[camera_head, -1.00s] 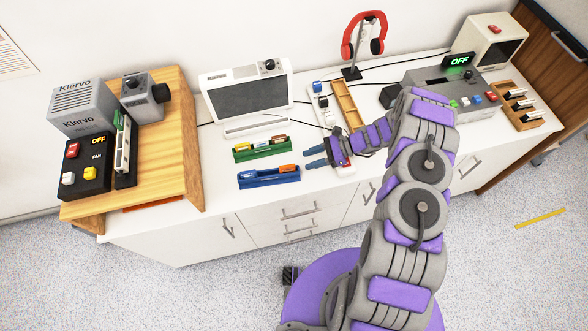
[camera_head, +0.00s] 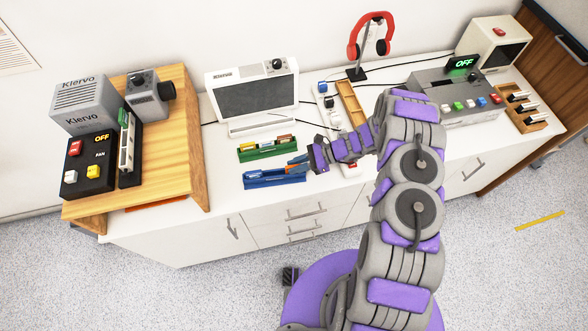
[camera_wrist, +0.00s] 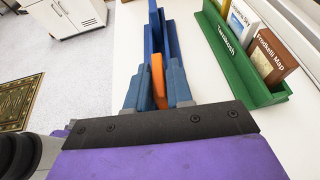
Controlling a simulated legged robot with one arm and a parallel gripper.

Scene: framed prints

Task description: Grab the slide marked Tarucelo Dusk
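My gripper (camera_wrist: 157,88) is at the right end of the blue rack (camera_head: 262,180), its two blue-grey fingers on either side of an orange slide (camera_wrist: 158,76). The fingers look open, with a narrow gap beside the slide; firm contact is not visible. The blue rack also shows in the wrist view (camera_wrist: 172,38), with a blue slide (camera_wrist: 154,30) beyond the orange one. No label shows on the orange slide. The green rack (camera_head: 268,153) stands behind and holds several slides; in the wrist view a brown one (camera_wrist: 270,57) reads like "Frodhalli Map". I cannot read "Tarucelo Dusk" anywhere.
A white-framed screen (camera_head: 252,98) stands behind the racks. A wooden tray (camera_head: 352,103) and a power strip (camera_head: 325,104) lie to the right, with red headphones (camera_head: 370,40) on a stand behind. A wooden stand (camera_head: 170,165) with grey devices is at the left.

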